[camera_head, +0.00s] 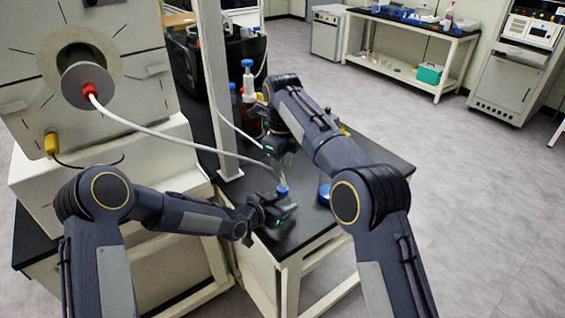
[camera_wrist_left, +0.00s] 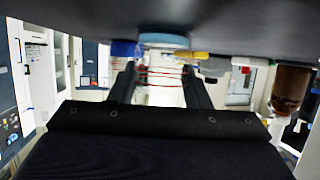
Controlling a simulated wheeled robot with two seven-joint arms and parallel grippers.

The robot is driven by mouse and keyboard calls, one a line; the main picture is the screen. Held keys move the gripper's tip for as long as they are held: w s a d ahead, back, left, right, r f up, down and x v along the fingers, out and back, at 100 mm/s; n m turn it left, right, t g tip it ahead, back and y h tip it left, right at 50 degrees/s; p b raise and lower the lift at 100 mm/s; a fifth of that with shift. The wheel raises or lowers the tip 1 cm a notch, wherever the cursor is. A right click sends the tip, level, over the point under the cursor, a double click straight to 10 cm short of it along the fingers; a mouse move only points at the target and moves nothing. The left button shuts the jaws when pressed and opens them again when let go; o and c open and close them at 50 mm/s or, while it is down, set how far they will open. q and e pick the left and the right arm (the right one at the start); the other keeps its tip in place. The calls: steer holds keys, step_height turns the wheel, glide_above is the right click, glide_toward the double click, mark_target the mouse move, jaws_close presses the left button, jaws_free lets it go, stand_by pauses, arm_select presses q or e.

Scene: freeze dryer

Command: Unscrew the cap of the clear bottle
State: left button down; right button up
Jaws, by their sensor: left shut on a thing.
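The clear bottle is mostly hidden in the head view by my left gripper (camera_head: 281,209). A blue cap (camera_head: 282,190) shows just above that gripper. In the left wrist view the clear bottle (camera_wrist_left: 162,88), with red lines on it, stands between the two dark fingers of my left gripper (camera_wrist_left: 160,92), which is shut on it. The blue cap (camera_wrist_left: 164,41) sits at the bottle's top there, under a large dark shape. My right gripper (camera_head: 279,152) is above the cap in the head view, apart from it. Its fingers are too small and dark to read.
A white hose (camera_head: 190,137) runs from the dryer's port (camera_head: 90,85) toward the cap area. A white post (camera_head: 215,85) stands left of the grippers. A blue item (camera_head: 324,192) lies partly behind my right arm. A brown bottle (camera_wrist_left: 292,88) is at the right in the wrist view.

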mark_target(283, 188)
step_height(283, 188, down, 8)
steer(key=shift+r, duration=0.25)
